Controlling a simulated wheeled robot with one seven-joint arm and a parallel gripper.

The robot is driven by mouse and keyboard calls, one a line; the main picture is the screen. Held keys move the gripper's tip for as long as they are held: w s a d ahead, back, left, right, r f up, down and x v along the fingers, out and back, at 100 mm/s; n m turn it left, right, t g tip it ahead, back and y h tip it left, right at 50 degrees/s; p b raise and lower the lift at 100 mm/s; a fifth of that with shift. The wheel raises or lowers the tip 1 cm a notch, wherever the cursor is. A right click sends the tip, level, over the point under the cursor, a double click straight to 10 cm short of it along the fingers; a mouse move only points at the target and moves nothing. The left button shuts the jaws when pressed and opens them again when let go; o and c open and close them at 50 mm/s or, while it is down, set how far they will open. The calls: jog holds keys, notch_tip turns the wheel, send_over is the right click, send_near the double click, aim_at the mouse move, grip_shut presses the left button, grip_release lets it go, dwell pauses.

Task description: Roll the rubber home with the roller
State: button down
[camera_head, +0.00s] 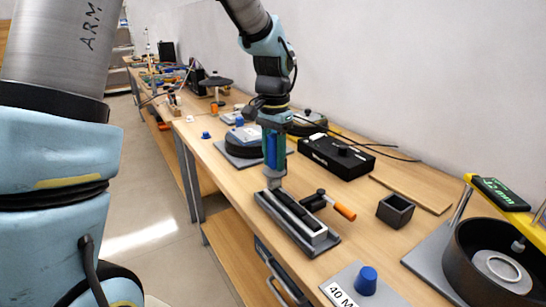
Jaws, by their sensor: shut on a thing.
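A long dark fixture (328,240) with a pale bar along it stands on the bench. I cannot make out the rubber for certain; a black strip (291,206) runs along the fixture. My gripper (273,184) points down at the fixture's far end. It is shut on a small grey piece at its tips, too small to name. A tool with an orange handle (344,211) and black head lies just right of the fixture, apart from my gripper; it looks like a roller, though its wheel is not clear.
An open black box (396,210) stands right of the orange-handled tool. A black instrument (337,156) and a round dark device (243,141) stand behind. A blue knob (366,280) on a grey plate is in front. A large dark bowl (468,232) stands at right.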

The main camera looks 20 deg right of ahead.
jog(key=shift+s+d+f, duration=0.15)
jog(key=shift+s+f, duration=0.05)
jog(key=shift+s, duration=0.9)
jog(key=shift+s+d+r, duration=0.1)
jog(key=shift+s+d, duration=0.1)
jog(key=shift+s, duration=0.75)
jog(key=shift+s+d+r, duration=0.1)
jog(key=shift+s+d, duration=0.05)
jog(key=shift+s, duration=0.8)
jog(key=shift+s, duration=0.1)
jog(key=shift+s+d+f, duration=0.1)
jog(key=shift+s+d, duration=0.05)
jog(key=shift+s, duration=0.35)
jog(key=shift+s+d+f, duration=0.1)
jog(key=shift+s, duration=0.35)
jog(key=shift+s+d, duration=0.2)
jog(key=shift+s, duration=0.85)
jog(key=shift+s+d, duration=0.15)
jog(key=shift+s, duration=0.85)
jog(key=shift+s, duration=0.15)
jog(key=shift+s+d+r, duration=0.1)
jog(key=shift+s+d, duration=0.15)
jog(key=shift+s, duration=0.7)
jog(key=shift+s+d+r, duration=0.1)
jog(key=shift+s+d, duration=0.1)
jog(key=shift+s, duration=0.75)
